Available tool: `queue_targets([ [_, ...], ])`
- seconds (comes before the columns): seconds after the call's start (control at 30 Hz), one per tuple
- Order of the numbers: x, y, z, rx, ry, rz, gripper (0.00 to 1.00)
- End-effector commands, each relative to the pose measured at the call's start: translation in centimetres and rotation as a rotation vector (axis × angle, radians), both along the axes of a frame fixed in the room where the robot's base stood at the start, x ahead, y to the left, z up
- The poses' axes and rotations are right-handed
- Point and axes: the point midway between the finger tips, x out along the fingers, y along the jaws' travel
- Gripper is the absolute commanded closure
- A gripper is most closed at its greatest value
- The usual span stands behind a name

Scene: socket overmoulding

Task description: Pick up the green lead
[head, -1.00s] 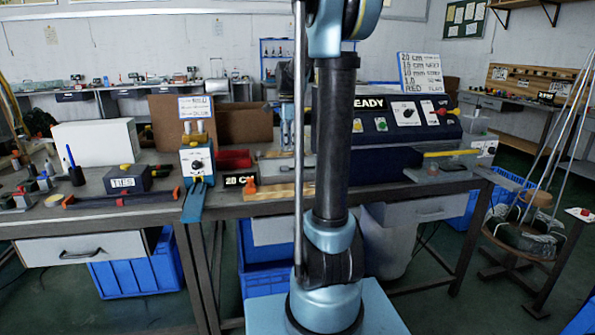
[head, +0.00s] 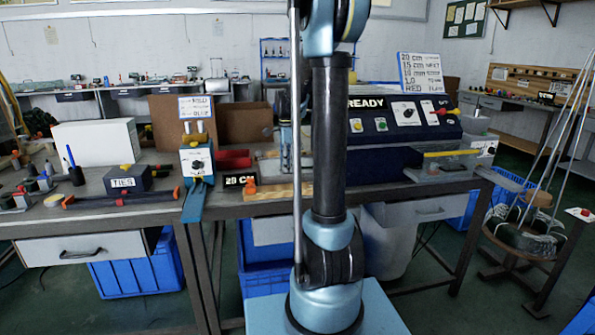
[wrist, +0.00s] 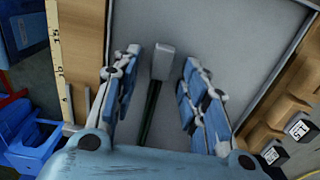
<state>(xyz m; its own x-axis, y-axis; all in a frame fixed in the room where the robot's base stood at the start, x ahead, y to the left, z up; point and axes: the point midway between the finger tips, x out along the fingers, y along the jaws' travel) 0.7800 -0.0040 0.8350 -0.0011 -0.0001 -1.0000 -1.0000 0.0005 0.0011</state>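In the wrist view a dark green lead (wrist: 151,108) with a grey plug end (wrist: 163,63) lies on a grey surface (wrist: 225,40). My gripper (wrist: 159,61) is open, with one blue jointed finger on each side of the lead. Gaps show between the lead and both fingers. The lower end of the lead runs out of sight behind my gripper body. In the head view my own arm covers the middle of the bench, and I cannot make out the lead or the fingertips there.
Wooden strips border the grey surface, a ruler (wrist: 60,60) on the left and blocks (wrist: 285,105) on the right. In the head view a READY console (head: 400,118) stands right of my arm.

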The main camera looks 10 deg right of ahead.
Motion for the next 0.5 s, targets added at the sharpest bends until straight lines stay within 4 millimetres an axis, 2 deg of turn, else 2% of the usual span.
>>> queue_targets([
  [0.13,0.00,0.00,0.01,0.000,0.000,0.000,0.60],
  [0.17,0.00,0.00,0.01,0.000,0.000,0.000,0.65],
  [0.3,0.00,0.00,0.02,0.000,0.000,0.000,0.96],
  [0.33,0.00,0.00,0.02,0.000,0.000,0.000,1.00],
  [0.5,0.00,-0.01,0.03,0.000,0.000,0.000,1.00],
])
